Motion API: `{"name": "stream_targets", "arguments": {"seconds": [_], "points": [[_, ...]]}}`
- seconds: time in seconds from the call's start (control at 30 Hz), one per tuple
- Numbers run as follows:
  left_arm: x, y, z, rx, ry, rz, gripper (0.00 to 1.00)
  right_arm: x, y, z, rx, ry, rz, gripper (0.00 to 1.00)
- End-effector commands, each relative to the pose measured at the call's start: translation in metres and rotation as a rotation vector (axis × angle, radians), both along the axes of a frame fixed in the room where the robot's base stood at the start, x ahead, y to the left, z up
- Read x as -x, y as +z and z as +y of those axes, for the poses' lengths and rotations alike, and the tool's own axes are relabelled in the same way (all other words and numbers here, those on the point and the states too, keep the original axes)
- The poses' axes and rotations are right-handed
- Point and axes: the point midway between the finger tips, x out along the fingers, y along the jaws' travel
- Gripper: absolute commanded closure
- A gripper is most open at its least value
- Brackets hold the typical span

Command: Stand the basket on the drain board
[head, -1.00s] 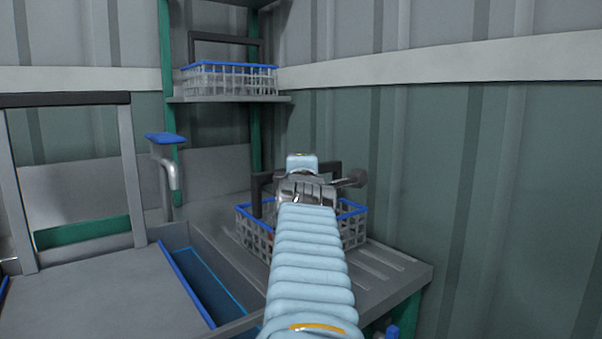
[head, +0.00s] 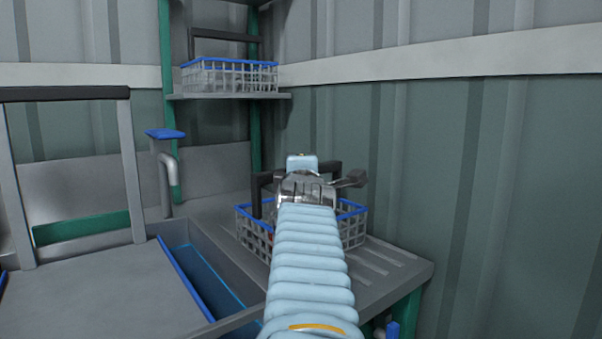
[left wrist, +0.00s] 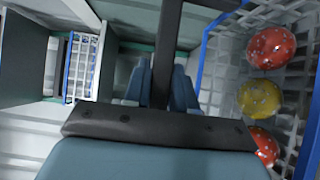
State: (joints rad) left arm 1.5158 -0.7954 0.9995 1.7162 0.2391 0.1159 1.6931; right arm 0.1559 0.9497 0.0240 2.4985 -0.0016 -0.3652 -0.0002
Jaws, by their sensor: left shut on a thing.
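The basket (head: 252,232), a white wire mesh with a blue rim and black handle (head: 257,195), is at the drain board (head: 385,262), the grooved surface right of the sink. It looks upright and level, but my arm hides its middle, and I cannot tell whether its base touches the board. My left gripper (head: 318,185) is over it, shut on the handle; its fingertips are mostly hidden in the head view. In the left wrist view the handle (left wrist: 168,50) runs between the fingers, and the basket wall (left wrist: 205,70) is beside red and yellow tomatoes (left wrist: 260,98). My right gripper is not in view.
A second blue-rimmed basket (head: 230,78) stands on a shelf (head: 230,97) behind. The sink trough (head: 205,280) with blue edges lies to the left, with a blue-topped tap (head: 166,150) at its back. A corrugated wall (head: 480,200) closes the right side.

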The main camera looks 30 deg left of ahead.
Motion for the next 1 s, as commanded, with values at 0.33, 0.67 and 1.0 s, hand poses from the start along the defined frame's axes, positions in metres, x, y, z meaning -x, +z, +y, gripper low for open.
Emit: {"name": "stream_targets", "arguments": {"seconds": [0.33, 0.67, 1.0], "points": [[0.0002, -0.0022, -0.0003, -0.002, 0.0, -0.003, 0.67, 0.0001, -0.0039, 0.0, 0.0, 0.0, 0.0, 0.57], [0.0, -0.0032, -0.0001, -0.001, 0.0, -0.001, 0.45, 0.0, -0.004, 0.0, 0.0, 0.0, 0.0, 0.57], [0.0, -0.0039, 0.0001, 0.001, 0.0, 0.001, 0.62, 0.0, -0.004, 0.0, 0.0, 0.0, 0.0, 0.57]]}}
